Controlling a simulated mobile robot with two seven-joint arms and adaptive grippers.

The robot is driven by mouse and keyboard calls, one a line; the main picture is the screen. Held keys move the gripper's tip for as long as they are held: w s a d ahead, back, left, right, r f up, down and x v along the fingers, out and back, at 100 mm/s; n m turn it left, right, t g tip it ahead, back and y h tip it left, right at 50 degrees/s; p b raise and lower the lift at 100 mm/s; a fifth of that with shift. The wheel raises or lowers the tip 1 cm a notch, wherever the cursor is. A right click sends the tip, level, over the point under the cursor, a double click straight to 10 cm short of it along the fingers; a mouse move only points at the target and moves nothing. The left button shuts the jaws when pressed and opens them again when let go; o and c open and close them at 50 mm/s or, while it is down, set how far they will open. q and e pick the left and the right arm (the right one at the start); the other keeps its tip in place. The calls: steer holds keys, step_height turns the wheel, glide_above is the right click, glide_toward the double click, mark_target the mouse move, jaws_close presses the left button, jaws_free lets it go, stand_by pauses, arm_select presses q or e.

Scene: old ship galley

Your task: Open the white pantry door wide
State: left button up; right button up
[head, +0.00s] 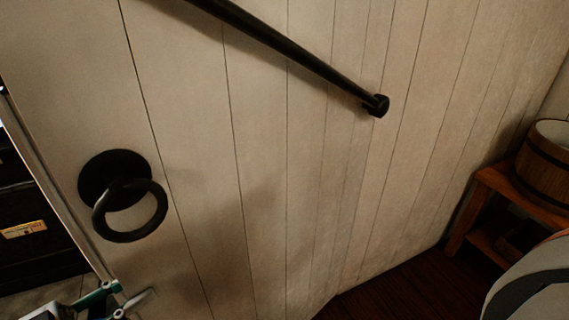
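The white pantry door (255,190) of upright planks fills most of the head view. A black ring handle (130,208) hangs from a round plate near its left edge. A black bar (300,55) runs slantwise across its upper part. Past the door's left edge I see a dark space, so the door stands ajar or ends there. My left gripper (116,300) is at the bottom left, below the ring handle and close to the door's edge. Only its green and grey finger parts show, cut off by the frame. I cannot tell whether it touches the door. My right gripper is not in view.
A wooden stand (487,186) bears a wooden bucket (548,165) at the right. Dark floor (400,292) shows clear at the bottom, right of the door. Dark shelving with a yellow label (22,230) is beyond the door's left edge.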

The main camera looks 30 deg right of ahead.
arm_select(q)
steer(key=shift+c, duration=1)
steer(key=shift+s+d, duration=0.1)
steer(key=shift+s, duration=0.1)
steer(key=s+d+n+t+p, duration=0.1)
steer(key=s+p, duration=0.4)
steer(key=s, duration=0.5)
steer(key=d+t, duration=0.1)
steer(key=d, duration=0.1)
steer(key=shift+d+y, duration=0.3)
steer(key=shift+y, duration=0.1)
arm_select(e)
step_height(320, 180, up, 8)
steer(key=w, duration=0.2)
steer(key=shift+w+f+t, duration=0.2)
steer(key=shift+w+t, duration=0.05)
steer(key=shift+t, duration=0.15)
arm_select(q)
steer(key=shift+s, duration=0.1)
